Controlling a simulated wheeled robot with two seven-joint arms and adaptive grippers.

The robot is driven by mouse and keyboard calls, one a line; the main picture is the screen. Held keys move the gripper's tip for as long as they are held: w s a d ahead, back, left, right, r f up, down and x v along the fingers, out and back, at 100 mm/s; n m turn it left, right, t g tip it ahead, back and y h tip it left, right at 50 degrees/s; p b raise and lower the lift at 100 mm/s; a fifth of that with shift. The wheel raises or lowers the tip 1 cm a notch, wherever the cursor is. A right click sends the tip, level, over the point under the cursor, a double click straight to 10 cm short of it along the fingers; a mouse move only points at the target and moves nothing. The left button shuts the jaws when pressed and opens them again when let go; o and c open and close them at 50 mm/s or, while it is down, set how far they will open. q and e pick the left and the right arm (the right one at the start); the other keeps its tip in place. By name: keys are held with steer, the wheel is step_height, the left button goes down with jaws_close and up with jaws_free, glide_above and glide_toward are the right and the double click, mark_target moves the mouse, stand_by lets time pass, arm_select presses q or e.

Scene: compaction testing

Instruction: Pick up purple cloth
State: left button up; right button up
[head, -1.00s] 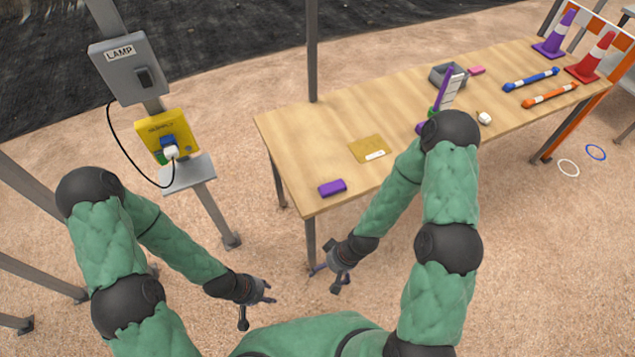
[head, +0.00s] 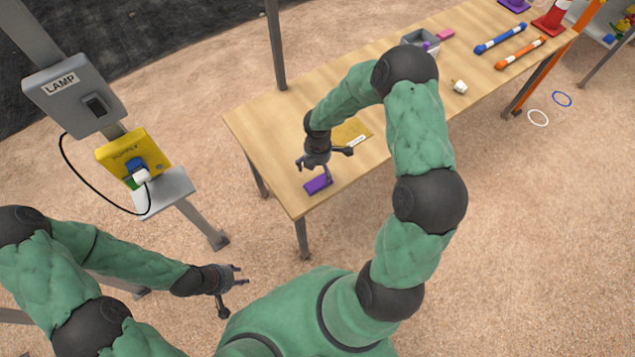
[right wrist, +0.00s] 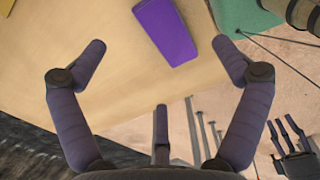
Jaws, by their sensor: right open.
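The purple cloth (head: 317,185) is a small, flat, block-like rectangle lying on the wooden table near its front left corner. In the right wrist view the cloth (right wrist: 166,30) shows at the top, beyond the fingertips. My right gripper (head: 326,166) is over the table just above the cloth, and its fingers are spread and empty. Whether a finger touches the cloth cannot be told. My left gripper (head: 238,283) hangs off the table at lower left, fingers spread and empty.
The wooden table (head: 262,130) has a yellow sheet (head: 350,131) behind the cloth. A grey bin (head: 420,40), a white object (head: 460,87), and blue (head: 500,39) and orange (head: 519,53) bars lie farther right. A lamp box (head: 75,92) and yellow supply box (head: 133,160) stand left.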

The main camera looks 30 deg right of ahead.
mark_target(317, 179)
step_height(317, 179, down, 2)
steer(key=shift+w, duration=0.1)
steer(key=f+b, duration=0.2)
steer(key=f, duration=0.3)
steer(key=shift+a, duration=0.2)
steer(key=c, duration=1.1)
